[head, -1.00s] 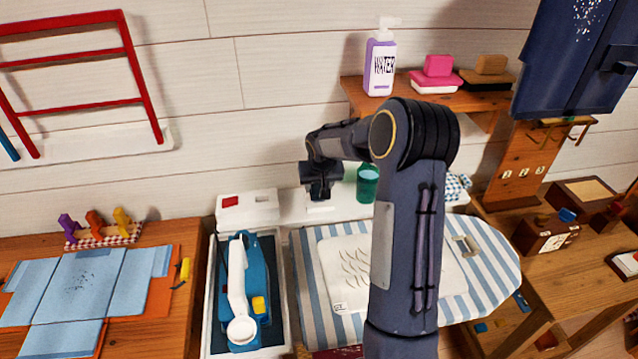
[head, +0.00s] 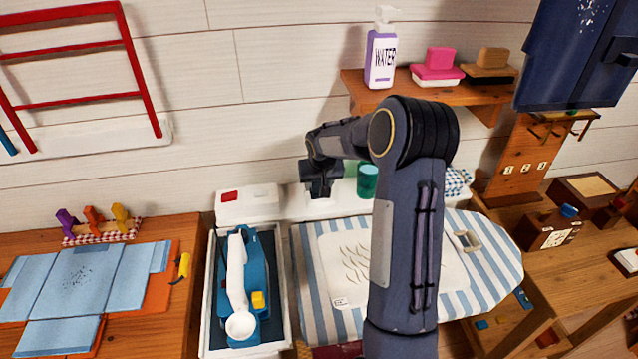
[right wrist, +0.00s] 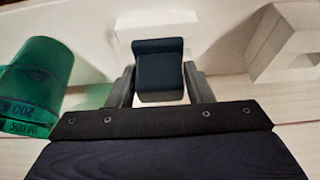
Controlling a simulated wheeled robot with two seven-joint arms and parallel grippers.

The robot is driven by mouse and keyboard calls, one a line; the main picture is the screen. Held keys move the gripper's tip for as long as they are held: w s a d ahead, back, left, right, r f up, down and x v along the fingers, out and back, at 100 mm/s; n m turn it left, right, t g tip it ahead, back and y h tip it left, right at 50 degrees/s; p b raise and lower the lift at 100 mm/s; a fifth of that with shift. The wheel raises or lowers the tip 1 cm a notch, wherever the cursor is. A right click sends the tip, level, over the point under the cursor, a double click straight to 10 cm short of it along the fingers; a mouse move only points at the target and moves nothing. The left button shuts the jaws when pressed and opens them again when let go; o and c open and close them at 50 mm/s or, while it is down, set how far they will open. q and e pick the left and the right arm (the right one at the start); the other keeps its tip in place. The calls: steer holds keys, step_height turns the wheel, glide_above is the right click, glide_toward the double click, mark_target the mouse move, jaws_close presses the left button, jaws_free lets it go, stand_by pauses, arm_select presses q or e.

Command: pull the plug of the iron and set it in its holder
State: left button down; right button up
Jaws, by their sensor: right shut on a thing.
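The blue iron (head: 260,275) with a white handle lies in a dark-lined white tray (head: 286,320). My right gripper (head: 320,192) is low over the white ledge behind the ironing board. In the right wrist view my right gripper (right wrist: 159,85) is shut on a dark blue block, the plug (right wrist: 160,65). A white box (right wrist: 150,22) sits right behind the plug; I cannot tell whether the plug still touches it. A white block with an opening (right wrist: 285,45) stands at the right of the wrist view. My left gripper is not in view. I cannot make out the cord.
A green cup (head: 368,182) stands close beside my right gripper, and also shows in the wrist view (right wrist: 38,80). A white box with a red patch (head: 248,205) stands behind the tray. The striped board (head: 495,265) lies in front. A shelf (head: 440,93) hangs above.

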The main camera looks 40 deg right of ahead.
steer(key=shift+f, duration=0.1)
steer(key=o, duration=1.1)
steer(key=s+a+r+t+y+b, duration=0.1)
steer(key=s+a+r+y, duration=0.1)
steer(key=s+a+r, duration=0.75)
steer(key=s+a+n+y, duration=0.1)
steer(key=s+a, duration=0.4)
steer(key=s, duration=0.2)
steer(key=s+a+n+y, duration=0.1)
steer(key=s+a, duration=0.4)
steer(key=s, duration=0.2)
steer(key=s+a+r+n+y, duration=0.1)
steer(key=s+a+n+y, duration=0.1)
steer(key=s+a, duration=0.3)
steer(key=shift+s+a+t, duration=0.15)
steer(key=shift+s+t, duration=0.05)
steer(key=shift+s, duration=0.4)
steer(key=shift+s+a+t, duration=0.15)
steer(key=shift+s+t, duration=0.05)
steer(key=shift+s, duration=0.4)
